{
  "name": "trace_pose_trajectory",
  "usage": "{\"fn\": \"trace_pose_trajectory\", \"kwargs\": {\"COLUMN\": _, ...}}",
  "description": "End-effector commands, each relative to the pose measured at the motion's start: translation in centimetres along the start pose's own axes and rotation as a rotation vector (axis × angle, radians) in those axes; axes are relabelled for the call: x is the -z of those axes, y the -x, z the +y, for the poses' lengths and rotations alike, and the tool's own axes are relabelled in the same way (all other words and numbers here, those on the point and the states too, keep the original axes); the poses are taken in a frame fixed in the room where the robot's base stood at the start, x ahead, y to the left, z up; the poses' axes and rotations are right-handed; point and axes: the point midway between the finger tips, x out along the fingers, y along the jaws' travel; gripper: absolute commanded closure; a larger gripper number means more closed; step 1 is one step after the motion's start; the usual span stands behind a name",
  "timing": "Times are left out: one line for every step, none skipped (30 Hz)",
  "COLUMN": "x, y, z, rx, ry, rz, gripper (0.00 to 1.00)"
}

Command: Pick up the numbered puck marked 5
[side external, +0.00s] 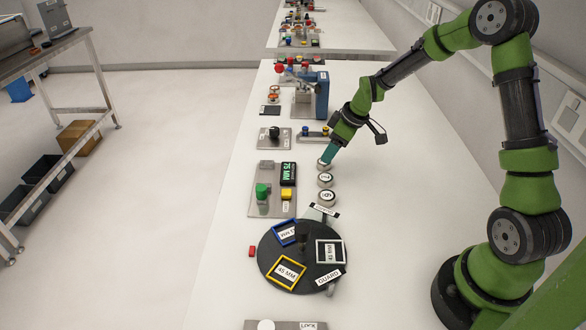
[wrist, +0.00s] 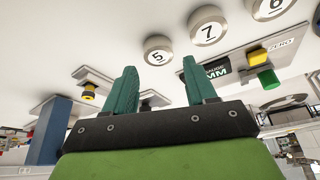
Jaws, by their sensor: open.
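The puck marked 5 (wrist: 158,50) is a round white-topped disc with a metal rim. In the wrist view it shows just beyond and between my fingertips, not held. My gripper (wrist: 157,66) is open with green fingers and nothing between them. In the side view my gripper (side external: 328,155) is lowered over the far end of the puck row. The puck marked 5 (side external: 323,164) is at its tip, partly hidden. I cannot tell the exact height of the fingers above it.
The puck marked 7 (side external: 325,180) and the puck marked 6 (side external: 327,197) stand close by in the same row. A plate with green and yellow knobs (side external: 263,190) is to the left. A dark round table (side external: 272,250) is in front. The bench (side external: 400,200) is clear to the right.

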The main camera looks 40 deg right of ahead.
Motion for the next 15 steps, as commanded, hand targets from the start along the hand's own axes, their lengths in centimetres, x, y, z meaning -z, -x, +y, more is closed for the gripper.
{"fn": "trace_pose_trajectory", "kwargs": {"x": -0.1, "y": -0.9, "z": 0.0, "rx": 0.004, "ry": 0.0, "rz": -0.003, "gripper": 0.44}}
{"fn": "trace_pose_trajectory", "kwargs": {"x": -0.1, "y": -1.4, "z": 0.0, "rx": 0.004, "ry": 0.0, "rz": -0.003, "gripper": 0.44}}
{"fn": "trace_pose_trajectory", "kwargs": {"x": -0.1, "y": -2.1, "z": 0.1, "rx": 0.004, "ry": 0.0, "rz": -0.003, "gripper": 0.44}}
{"fn": "trace_pose_trajectory", "kwargs": {"x": -0.1, "y": -2.5, "z": 0.1, "rx": 0.004, "ry": -0.001, "rz": -0.003, "gripper": 0.44}}
{"fn": "trace_pose_trajectory", "kwargs": {"x": -0.1, "y": -3.0, "z": 0.1, "rx": 0.004, "ry": -0.001, "rz": -0.003, "gripper": 0.44}}
{"fn": "trace_pose_trajectory", "kwargs": {"x": -0.1, "y": -3.4, "z": 0.1, "rx": 0.004, "ry": -0.001, "rz": -0.002, "gripper": 0.44}}
{"fn": "trace_pose_trajectory", "kwargs": {"x": -0.1, "y": -3.8, "z": 0.1, "rx": 0.003, "ry": 0.0, "rz": -0.001, "gripper": 0.44}}
{"fn": "trace_pose_trajectory", "kwargs": {"x": -0.1, "y": -4.0, "z": 0.1, "rx": 0.004, "ry": -0.001, "rz": -0.002, "gripper": 0.44}}
{"fn": "trace_pose_trajectory", "kwargs": {"x": -0.1, "y": -4.2, "z": 0.1, "rx": 0.003, "ry": -0.001, "rz": -0.001, "gripper": 0.44}}
{"fn": "trace_pose_trajectory", "kwargs": {"x": -0.1, "y": -4.3, "z": 0.2, "rx": 0.002, "ry": -0.001, "rz": -0.001, "gripper": 0.44}}
{"fn": "trace_pose_trajectory", "kwargs": {"x": -0.1, "y": -4.4, "z": 0.2, "rx": 0.001, "ry": -0.001, "rz": -0.001, "gripper": 0.44}}
{"fn": "trace_pose_trajectory", "kwargs": {"x": -0.1, "y": -4.4, "z": 0.2, "rx": 0.001, "ry": -0.001, "rz": 0.0, "gripper": 0.44}}
{"fn": "trace_pose_trajectory", "kwargs": {"x": -0.1, "y": -4.4, "z": 0.2, "rx": 0.001, "ry": -0.001, "rz": 0.0, "gripper": 0.44}}
{"fn": "trace_pose_trajectory", "kwargs": {"x": -0.1, "y": -4.4, "z": 0.2, "rx": 0.001, "ry": -0.001, "rz": 0.0, "gripper": 0.44}}
{"fn": "trace_pose_trajectory", "kwargs": {"x": -0.1, "y": -4.4, "z": 0.2, "rx": 0.001, "ry": -0.001, "rz": 0.0, "gripper": 0.44}}
